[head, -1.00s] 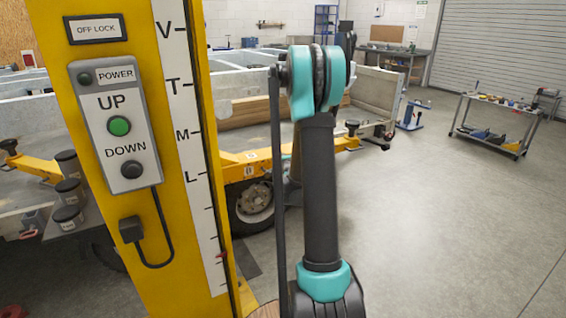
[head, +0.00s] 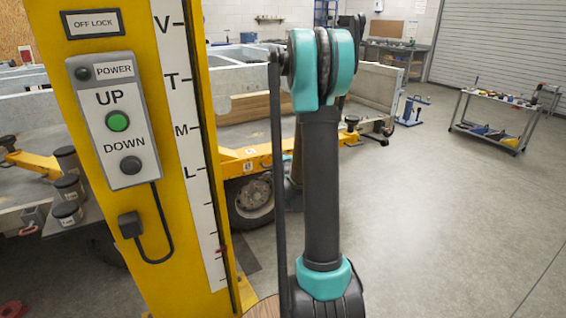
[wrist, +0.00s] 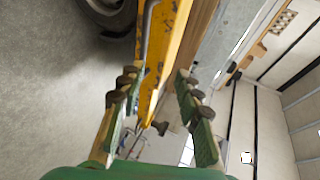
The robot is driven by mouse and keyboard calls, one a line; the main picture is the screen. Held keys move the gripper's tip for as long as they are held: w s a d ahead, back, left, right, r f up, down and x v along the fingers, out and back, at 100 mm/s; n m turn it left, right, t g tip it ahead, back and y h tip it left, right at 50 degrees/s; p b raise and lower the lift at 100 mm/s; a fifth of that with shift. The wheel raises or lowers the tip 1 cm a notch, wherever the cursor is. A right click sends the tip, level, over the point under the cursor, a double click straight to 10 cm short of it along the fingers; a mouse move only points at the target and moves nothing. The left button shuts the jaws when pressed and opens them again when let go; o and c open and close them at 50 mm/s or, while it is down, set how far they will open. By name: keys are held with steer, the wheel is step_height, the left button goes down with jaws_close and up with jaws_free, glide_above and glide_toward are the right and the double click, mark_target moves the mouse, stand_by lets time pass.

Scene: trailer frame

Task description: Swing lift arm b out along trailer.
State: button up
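Whether a finger touches the beam I cannot tell.
A yellow lift post (head: 185,285) with a control box (head: 117,120) stands close at the left. Dark canisters (head: 68,186) sit on a shelf beside it. A tool cart (head: 500,120) stands at the back right. The floor on the right is clear.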

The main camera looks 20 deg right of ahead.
steer(key=shift+f+v, duration=0.1)
steer(key=shift+v, duration=0.7)
steer(key=shift+f+v, duration=0.15)
steer(key=shift+v, duration=0.6)
steer(key=shift+a, duration=0.15)
